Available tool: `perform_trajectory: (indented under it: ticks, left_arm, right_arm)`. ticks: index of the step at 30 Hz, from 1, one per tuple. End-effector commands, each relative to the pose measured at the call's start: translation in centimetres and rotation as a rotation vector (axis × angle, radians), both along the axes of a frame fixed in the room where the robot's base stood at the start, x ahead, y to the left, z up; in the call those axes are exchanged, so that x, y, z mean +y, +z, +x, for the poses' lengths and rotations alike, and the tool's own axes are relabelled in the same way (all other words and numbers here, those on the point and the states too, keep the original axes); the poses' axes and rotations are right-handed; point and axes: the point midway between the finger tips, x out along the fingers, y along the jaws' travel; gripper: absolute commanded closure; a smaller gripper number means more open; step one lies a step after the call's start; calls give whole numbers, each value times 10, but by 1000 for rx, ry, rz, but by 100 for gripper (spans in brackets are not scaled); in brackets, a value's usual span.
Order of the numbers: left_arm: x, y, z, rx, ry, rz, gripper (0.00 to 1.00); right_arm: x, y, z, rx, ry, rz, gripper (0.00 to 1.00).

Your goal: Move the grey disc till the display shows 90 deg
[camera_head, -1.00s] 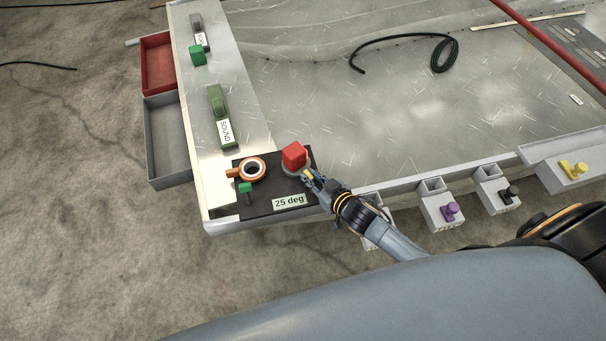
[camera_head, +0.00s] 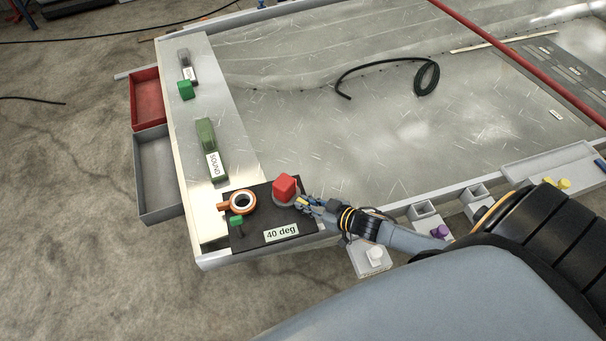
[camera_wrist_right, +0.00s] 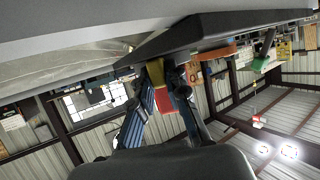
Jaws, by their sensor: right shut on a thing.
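The display (camera_head: 281,232) on the board reads 40 deg. My right gripper (camera_head: 303,202) comes in from the right and is shut at the disc's right edge. In the right wrist view a yellow piece (camera_wrist_right: 152,75) sits between its fingers; the red block shows behind. The fingers hide part of the disc. My left gripper is not in view.
An orange clamp ring (camera_head: 242,203) and a green-topped peg (camera_head: 236,222) stand left of the disc on the board. Grey holders line the front edge at right. The sheet metal behind is mostly clear.

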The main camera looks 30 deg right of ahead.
Motion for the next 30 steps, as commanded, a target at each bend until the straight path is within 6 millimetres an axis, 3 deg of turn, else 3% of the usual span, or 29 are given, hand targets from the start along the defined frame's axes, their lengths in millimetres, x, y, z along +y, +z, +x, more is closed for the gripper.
perform_trajectory:
  ticks: [8,9,12,23,30]
  left_arm:
    - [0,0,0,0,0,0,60]
    - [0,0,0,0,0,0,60]
    - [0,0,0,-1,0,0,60]
    - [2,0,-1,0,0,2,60]
    - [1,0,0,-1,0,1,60]
  right_arm:
    - [0,2,2,-4,0,1,100]
    - [0,2,2,-4,0,1,83]
    - [0,1,1,-4,0,1,63]
    - [0,3,1,-2,0,1,62]
    - [0,35,0,-3,3,0,62]
